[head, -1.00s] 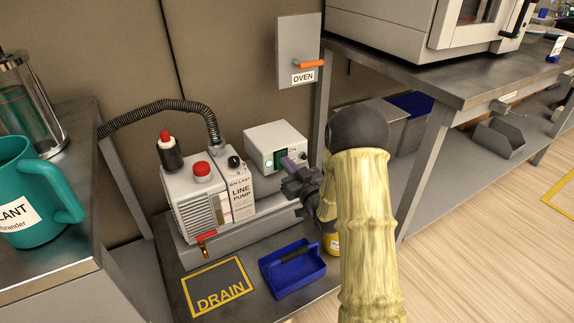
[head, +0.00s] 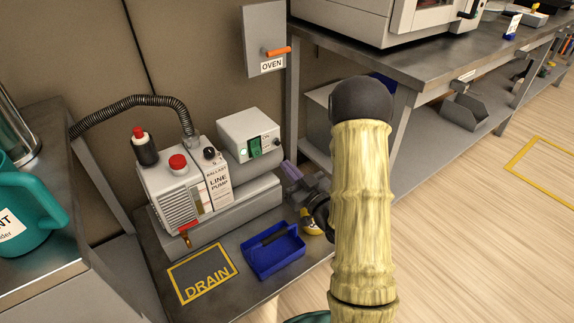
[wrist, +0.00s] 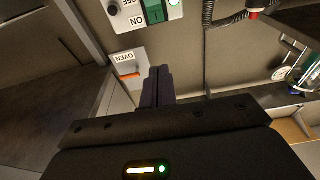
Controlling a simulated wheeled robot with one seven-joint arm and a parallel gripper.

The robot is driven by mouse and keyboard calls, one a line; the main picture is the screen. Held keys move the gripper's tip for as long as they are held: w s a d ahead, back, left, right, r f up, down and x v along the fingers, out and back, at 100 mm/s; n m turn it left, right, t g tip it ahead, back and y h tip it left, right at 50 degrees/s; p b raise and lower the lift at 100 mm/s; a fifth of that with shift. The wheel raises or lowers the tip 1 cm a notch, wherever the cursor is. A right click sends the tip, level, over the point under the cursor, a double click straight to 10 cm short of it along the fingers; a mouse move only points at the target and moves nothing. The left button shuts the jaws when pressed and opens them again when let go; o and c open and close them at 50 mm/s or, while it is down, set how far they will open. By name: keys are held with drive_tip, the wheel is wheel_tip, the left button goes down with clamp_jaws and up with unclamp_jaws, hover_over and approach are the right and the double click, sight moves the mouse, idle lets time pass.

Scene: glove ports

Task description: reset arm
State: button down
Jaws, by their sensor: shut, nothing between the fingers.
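My gripper (head: 291,172) is at the right of the line pump, near the switch box, partly hidden behind my pale yellow arm in the head view. Its purple-grey fingers (wrist: 157,87) are together and empty in the wrist view. The line pump (head: 185,190) stands on the low bench, with the white switch box (head: 248,135) and its green switch behind it to the right. The switch box also shows upside down at the top of the wrist view (wrist: 128,14).
A blue tray (head: 273,258) and the yellow-framed DRAIN mark (head: 203,273) lie in front of the pump. A wall-mounted OVEN switch (head: 264,40) hangs behind. A teal jug (head: 30,205) stands at left. A steel bench (head: 420,60) is at right, with clear wooden floor before it.

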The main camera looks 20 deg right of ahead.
drive_tip(key=shift+w, duration=0.15)
drive_tip(key=s+a+r+m+g+h+p, duration=0.2)
drive_tip(key=s+a+r+g+h+p, duration=0.1)
drive_tip(key=s+r+g+p, duration=0.45)
drive_tip(key=s+a+r+m+g+h+p, duration=0.1)
drive_tip(key=s+a+r+g+h+p, duration=0.25)
drive_tip(key=s+g, duration=0.6)
wheel_tip(320, 180, up, 38)
drive_tip(key=s+y+p, duration=0.1)
drive_tip(key=p, duration=3.8)
drive_tip(key=shift+d+f+t, duration=0.15)
drive_tip(key=shift+d+t, duration=0.05)
drive_tip(key=shift+t, duration=0.1)
